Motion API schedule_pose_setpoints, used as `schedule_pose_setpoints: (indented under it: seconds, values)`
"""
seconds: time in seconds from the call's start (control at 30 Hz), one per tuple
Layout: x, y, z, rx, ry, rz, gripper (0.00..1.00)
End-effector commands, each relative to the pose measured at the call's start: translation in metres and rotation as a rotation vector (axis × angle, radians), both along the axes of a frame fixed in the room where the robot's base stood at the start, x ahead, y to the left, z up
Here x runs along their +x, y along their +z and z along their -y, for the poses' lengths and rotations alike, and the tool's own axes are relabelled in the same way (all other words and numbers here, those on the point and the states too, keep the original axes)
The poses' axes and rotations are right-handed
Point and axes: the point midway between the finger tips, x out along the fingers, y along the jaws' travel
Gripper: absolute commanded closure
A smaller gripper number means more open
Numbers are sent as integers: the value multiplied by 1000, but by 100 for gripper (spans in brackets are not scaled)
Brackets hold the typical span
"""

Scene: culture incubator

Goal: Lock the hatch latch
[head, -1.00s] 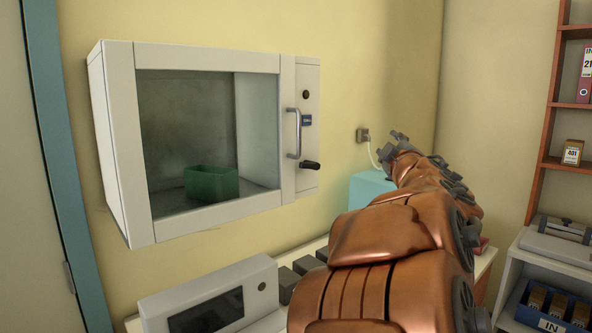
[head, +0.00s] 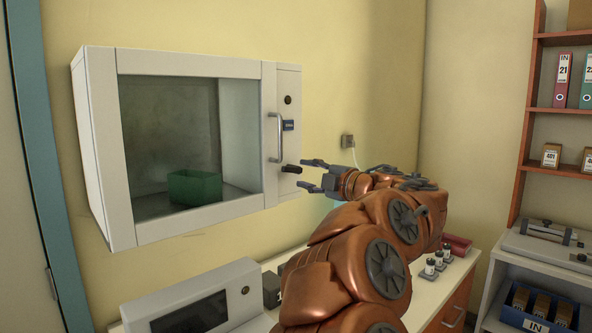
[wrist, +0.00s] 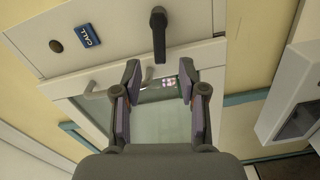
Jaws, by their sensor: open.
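The culture incubator's hatch (head: 190,140) is a white-framed glass door on the wall unit and looks shut. The latch is a small black lever (head: 291,169) low on the right panel, lying about level in the head view. It also shows as a dark handle at the top of the wrist view (wrist: 158,35). My gripper (head: 305,175) is open and empty, just right of the lever with its fingers pointing at it. In the wrist view my gripper's fingers (wrist: 160,78) are spread, and the lever lies beyond them, roughly in line with the gap. I see no contact.
A grey bar handle (head: 278,137) stands above the lever, beside a blue label (head: 289,125). A green bin (head: 195,187) is behind the glass. Below are a white device (head: 195,300) and small vials (head: 436,262) on the counter. A shelf (head: 560,110) stands right.

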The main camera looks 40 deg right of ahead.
Motion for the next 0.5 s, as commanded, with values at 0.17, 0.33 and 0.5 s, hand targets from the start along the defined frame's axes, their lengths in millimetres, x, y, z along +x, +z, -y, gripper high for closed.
schedule_pose_setpoints:
  seconds: [0.17,0.33,0.5]
  values:
    - [28,1,-5,0,4,-1,58]
    - [49,1,-9,-3,4,0,58]
    - [58,1,-7,0,-2,2,58]
